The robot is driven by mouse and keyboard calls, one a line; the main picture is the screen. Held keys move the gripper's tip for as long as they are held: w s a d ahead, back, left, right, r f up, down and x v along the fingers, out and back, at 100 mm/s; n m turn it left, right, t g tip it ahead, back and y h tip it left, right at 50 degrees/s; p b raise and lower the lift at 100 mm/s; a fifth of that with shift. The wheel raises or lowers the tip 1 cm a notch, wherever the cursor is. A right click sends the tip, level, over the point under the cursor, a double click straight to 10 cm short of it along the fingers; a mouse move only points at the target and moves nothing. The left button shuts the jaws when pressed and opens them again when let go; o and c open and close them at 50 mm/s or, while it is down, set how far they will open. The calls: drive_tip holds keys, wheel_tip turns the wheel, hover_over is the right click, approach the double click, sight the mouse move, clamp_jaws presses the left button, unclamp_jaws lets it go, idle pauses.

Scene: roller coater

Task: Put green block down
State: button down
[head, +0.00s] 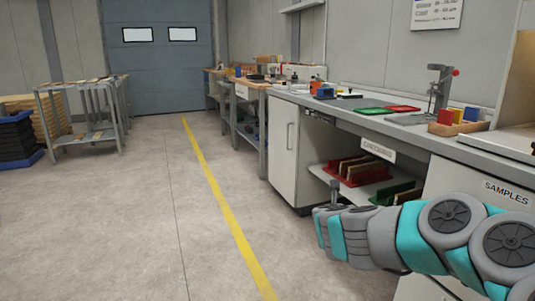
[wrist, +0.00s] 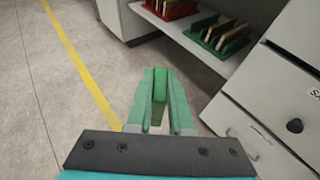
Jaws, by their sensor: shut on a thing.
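My gripper (wrist: 160,100) is shut on the green block (wrist: 159,87), which stands upright between the two pale green fingers in the wrist view. The gripper holds it above the floor, in front of the open shelf and drawers. In the head view my arm reaches in from the lower right, and the block cannot be made out there.
The grey worktop (head: 440,144) carries a green tray (head: 375,110), a red tray (head: 403,108) and a wooden box (head: 458,128) with coloured blocks. Below, an open shelf (head: 330,176) holds a red rack (head: 352,177) and a green rack (head: 382,197).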

drive_tip(key=s+a, duration=0.2)
drive_tip(key=a, duration=0.1)
drive_tip(key=a+f, duration=0.1)
drive_tip(key=a, duration=0.1)
drive_tip(key=shift+s+f, duration=0.1)
drive_tip(key=shift+s, duration=0.3)
drive_tip(key=shift+w+d, duration=0.1)
